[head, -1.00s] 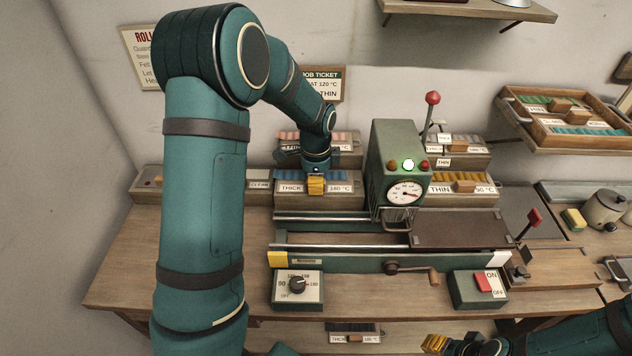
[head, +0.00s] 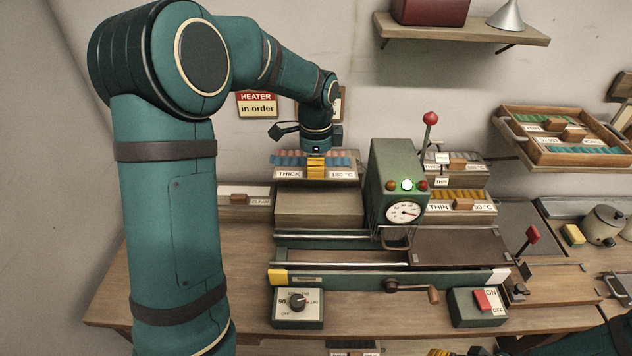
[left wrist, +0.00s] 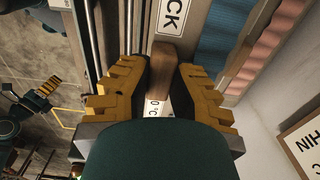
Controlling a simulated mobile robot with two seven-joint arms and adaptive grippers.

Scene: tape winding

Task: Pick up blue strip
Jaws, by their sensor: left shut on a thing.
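In the left wrist view the blue strip (left wrist: 215,40) runs beside the wooden handle (left wrist: 164,65), which sits between the yellow fingers. A pink strip (head: 290,155) shows behind it, partly hidden. Only the yellow tip of my right gripper (head: 437,352) shows at the bottom edge.
A green machine (head: 393,165) with dial, lamps and a red-knobbed lever (head: 430,118) stands just right of the blue strip. A yellow strip (head: 455,195) labelled THIN sits beyond it. A wooden tray (head: 565,132) hangs at right.

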